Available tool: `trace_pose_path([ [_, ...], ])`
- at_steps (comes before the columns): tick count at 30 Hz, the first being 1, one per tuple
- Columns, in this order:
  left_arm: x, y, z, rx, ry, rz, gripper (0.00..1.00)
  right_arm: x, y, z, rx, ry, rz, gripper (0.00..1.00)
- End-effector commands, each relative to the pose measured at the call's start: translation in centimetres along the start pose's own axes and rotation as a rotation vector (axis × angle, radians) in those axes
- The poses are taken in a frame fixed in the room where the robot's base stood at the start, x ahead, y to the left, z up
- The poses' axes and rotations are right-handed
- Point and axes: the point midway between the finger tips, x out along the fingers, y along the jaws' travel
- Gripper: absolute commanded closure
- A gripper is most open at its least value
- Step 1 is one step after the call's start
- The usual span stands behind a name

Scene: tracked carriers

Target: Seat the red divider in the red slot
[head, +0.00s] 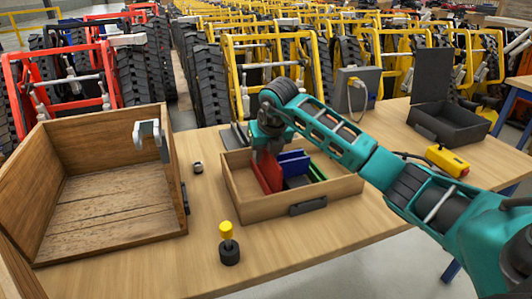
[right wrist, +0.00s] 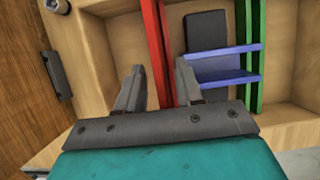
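The red divider (head: 267,171) stands upright in the open wooden drawer box (head: 247,208), towards its left side. In the right wrist view, the red divider (right wrist: 158,50) runs between the two fingers of my right gripper (right wrist: 160,85). The fingers are apart, with a gap on each side of the red. In the head view my right gripper (head: 268,150) is just above the divider and partly hides it. Whether its lower edge sits in the red slot is hidden. My left gripper is not in view.
A blue divider (head: 293,163) and a green one (head: 314,172) stand right of the red. A large open wooden crate (head: 112,234) is on the left. A yellow-topped black knob (head: 229,247) stands in front. A yellow pendant (head: 447,160) lies at right.

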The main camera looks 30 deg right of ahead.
Motion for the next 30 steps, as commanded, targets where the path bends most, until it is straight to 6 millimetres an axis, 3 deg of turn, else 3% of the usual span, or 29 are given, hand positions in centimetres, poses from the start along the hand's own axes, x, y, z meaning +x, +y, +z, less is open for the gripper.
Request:
trace_pose_path([
  [8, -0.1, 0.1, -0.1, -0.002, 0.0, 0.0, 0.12, -0.8, -0.2, 0.1, 0.002, 0.002, -0.005, 0.62],
  [21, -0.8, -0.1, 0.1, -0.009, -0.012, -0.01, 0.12, -9.6, -0.1, 0.2, 0.0, -0.002, -0.003, 0.62],
  [30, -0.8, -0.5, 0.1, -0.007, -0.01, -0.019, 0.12, -12.2, -0.1, 0.1, 0.002, 0.001, -0.003, 0.62],
])
